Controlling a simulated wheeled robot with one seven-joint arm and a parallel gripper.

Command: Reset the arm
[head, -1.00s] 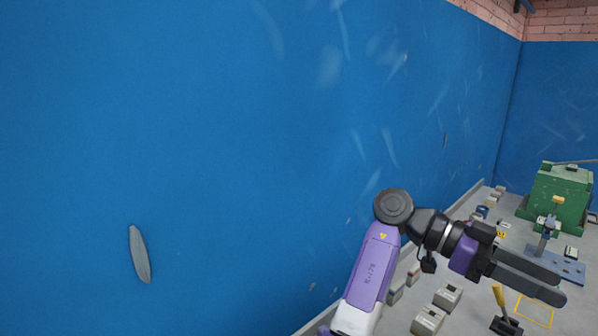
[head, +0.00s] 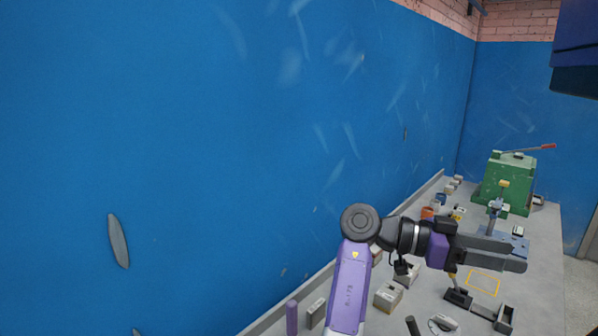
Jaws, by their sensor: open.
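My gripper (head: 522,257) is at the end of my purple and black arm, in the lower right of the head view. It points to the right, above the grey bench. Its two dark fingers show nearly edge-on, with nothing visible held between them. The fingers hide part of the bench top behind them.
The grey bench (head: 545,300) runs along the blue wall (head: 200,120). A green machine (head: 508,182) with a red-tipped lever stands at its far end. Grey blocks (head: 388,296), a yellow outlined square (head: 484,283) and a dark tray (head: 505,318) lie near my arm.

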